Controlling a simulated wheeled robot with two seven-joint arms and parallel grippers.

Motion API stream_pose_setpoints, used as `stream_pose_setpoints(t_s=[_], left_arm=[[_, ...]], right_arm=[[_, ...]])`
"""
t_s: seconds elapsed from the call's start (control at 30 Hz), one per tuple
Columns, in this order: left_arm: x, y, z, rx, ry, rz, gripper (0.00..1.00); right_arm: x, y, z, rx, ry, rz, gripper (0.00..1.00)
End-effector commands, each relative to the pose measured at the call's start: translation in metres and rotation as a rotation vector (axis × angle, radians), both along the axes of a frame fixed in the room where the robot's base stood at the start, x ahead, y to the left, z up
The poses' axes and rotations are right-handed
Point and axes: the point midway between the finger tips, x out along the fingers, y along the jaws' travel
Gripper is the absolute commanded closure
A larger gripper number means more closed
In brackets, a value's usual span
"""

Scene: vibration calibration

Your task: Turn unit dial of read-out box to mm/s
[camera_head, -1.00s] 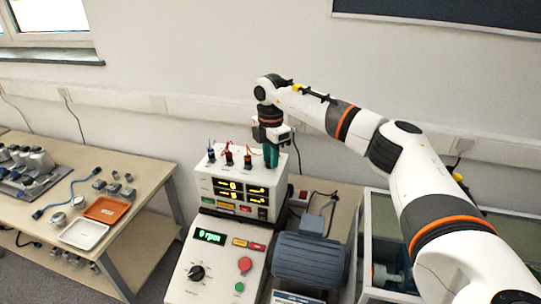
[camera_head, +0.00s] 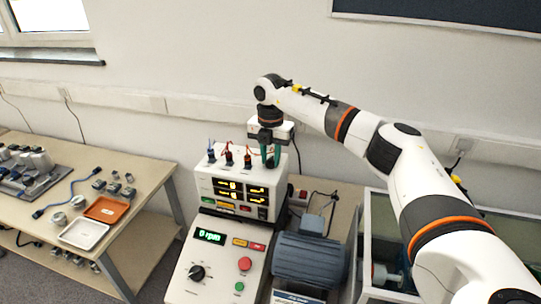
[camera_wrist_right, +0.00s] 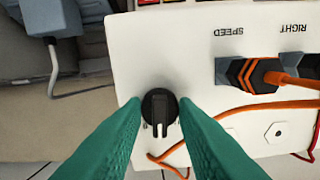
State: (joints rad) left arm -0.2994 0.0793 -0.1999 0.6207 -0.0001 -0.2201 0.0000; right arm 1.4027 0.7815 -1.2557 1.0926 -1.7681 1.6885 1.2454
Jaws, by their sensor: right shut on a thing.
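The white read-out box (camera_head: 232,171) stands on top of a control panel, with lit yellow displays on its front. Its unit dial (camera_wrist_right: 160,106) is a small round black knob with a raised bar, on the box's top face in the right wrist view. My right gripper (camera_head: 270,163) points down at the right end of the box top. Its green fingers (camera_wrist_right: 160,118) are shut on the dial from both sides. The dial is hidden behind the fingers in the head view. I cannot read any unit marking around it. My left gripper is out of view.
Cables plug into the box top beside the dial, at the SPEED socket (camera_wrist_right: 250,74) and others. A blue-grey motor (camera_head: 310,260) stands right of the control panel (camera_head: 215,265). A side table (camera_head: 135,170) with trays is at left.

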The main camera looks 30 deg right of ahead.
Motion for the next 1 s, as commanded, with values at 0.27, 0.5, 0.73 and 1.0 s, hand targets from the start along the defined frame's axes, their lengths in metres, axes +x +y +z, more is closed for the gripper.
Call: stream_pose_setpoints(t_s=[0.27, 0.5, 0.73, 1.0], left_arm=[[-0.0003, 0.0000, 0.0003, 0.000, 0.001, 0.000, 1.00], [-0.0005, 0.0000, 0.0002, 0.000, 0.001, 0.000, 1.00], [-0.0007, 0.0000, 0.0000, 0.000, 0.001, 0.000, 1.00], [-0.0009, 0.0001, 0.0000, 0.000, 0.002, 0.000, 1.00]], right_arm=[[0.0004, 0.0004, 0.0009, 0.001, -0.002, 0.262, 0.96], [0.0004, 0.0003, 0.0012, 0.001, -0.002, 0.481, 0.96], [0.0005, 0.0002, 0.0013, 0.001, -0.002, 0.650, 0.96], [0.0005, 0.0001, 0.0015, 0.000, -0.003, 0.771, 0.96]])
